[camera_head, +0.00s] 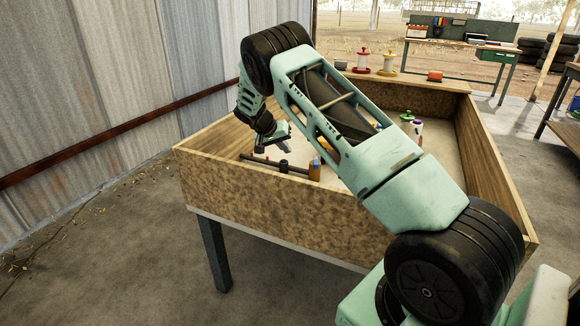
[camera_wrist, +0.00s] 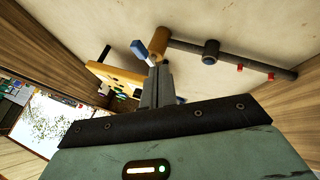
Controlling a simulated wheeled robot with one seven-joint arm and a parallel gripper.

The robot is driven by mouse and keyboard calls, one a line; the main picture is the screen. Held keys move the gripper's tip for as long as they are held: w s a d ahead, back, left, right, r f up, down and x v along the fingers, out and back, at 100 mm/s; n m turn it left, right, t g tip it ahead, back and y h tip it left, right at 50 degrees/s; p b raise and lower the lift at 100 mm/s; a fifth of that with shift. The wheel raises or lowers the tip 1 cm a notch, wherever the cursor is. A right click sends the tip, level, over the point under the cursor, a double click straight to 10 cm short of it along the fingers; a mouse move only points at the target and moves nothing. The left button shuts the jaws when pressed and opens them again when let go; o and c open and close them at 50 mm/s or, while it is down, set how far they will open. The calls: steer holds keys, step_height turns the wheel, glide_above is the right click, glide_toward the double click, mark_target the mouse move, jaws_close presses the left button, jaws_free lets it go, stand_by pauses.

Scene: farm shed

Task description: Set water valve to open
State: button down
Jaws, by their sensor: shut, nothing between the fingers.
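The water valve's dark pipe (camera_wrist: 230,58) lies on the floor of a wooden box-like bench. It has a dark round fitting (camera_wrist: 211,47) and two red marks along it. At its left end is a brass-coloured block (camera_wrist: 159,41), with a blue lever (camera_wrist: 139,49) beside it.
A yellow-brown object (camera_wrist: 115,75) lies left of my fingers. The box's wooden walls (camera_head: 250,195) surround the work area. Several small items, including a white and pink bottle (camera_head: 416,131), stand farther right. A corrugated metal wall (camera_head: 90,90) is at left.

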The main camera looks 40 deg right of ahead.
mark_target(316, 163)
steer(key=s+d+r+x, duration=0.1)
steer(key=s+x, duration=0.1)
steer(key=x, duration=0.9)
steer(key=shift+d+f, duration=0.15)
steer(key=shift+d, duration=0.05)
steer(key=shift+s, duration=0.1)
